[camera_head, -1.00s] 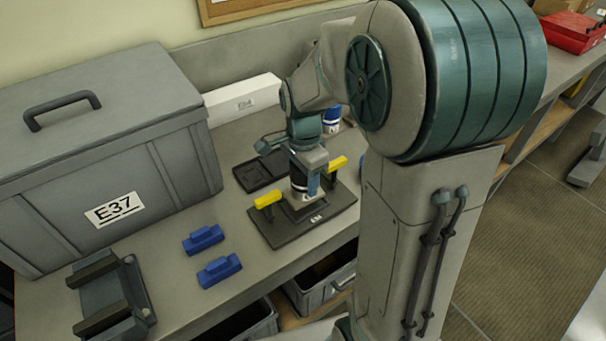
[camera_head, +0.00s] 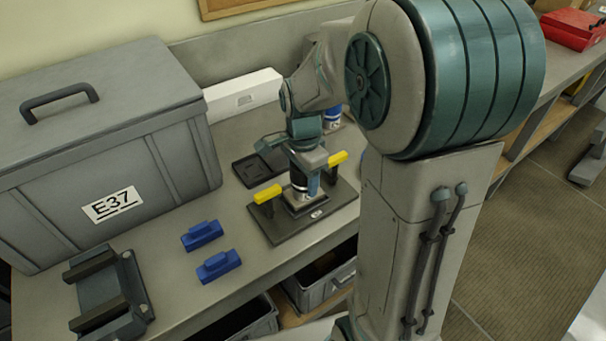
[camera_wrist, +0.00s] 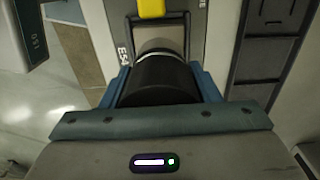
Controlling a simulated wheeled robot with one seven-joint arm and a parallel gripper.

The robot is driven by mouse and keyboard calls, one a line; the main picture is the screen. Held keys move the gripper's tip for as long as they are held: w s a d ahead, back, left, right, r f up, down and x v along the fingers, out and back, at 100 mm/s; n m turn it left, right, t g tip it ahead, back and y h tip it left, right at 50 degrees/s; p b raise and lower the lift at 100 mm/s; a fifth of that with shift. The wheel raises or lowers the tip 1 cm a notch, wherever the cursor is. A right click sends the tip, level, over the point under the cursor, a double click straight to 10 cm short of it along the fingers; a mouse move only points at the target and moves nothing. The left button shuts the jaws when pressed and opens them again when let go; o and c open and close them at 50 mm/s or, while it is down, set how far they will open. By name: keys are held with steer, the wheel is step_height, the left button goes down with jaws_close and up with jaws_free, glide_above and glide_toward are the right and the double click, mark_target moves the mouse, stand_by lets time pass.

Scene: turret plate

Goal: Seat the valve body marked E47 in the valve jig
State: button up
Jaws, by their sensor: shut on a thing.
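My gripper (camera_head: 305,188) is shut on a dark cylindrical valve body (camera_head: 298,178) with a pale lower band. It stands upright over the middle of the jig (camera_head: 277,232), a dark plate with two yellow-handled clamps (camera_head: 267,194), one on each side. In the wrist view the black body (camera_wrist: 158,80) sits between my blue-grey fingers (camera_wrist: 160,98), with a yellow handle (camera_wrist: 151,8) beyond it. No E47 mark is readable. Whether the body's base is fully down cannot be told.
A large grey case (camera_head: 100,160) marked E37 stands at left. Two blue blocks (camera_head: 218,265) and a grey fixture (camera_head: 108,295) lie in front of it. A black tray (camera_head: 258,168), a white box (camera_head: 243,92) and a blue-white can (camera_head: 332,118) are behind the jig.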

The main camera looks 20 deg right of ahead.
steer(key=shift+f+b, duration=0.55)
steer(key=shift+f, duration=0.1)
stand_by(1.4)
steer(key=o, duration=1.5)
step_height(320, 180, up, 14)
steer(key=shift+f, duration=0.1)
steer(key=s+f+n+t, duration=0.1)
steer(key=s+f+n, duration=0.1)
steer(key=s+n, duration=0.2)
steer(key=s+f+n+t, duration=0.1)
steer(key=s+f+n, duration=0.1)
steer(key=s+n, duration=0.3)
steer(key=s+f+n+t, duration=0.1)
steer(key=s+f+n, duration=0.1)
steer(key=s+n, duration=0.3)
steer(key=shift+s+f+n, duration=0.25)
steer(key=shift+f+n, duration=0.05)
steer(key=shift+f, duration=0.05)
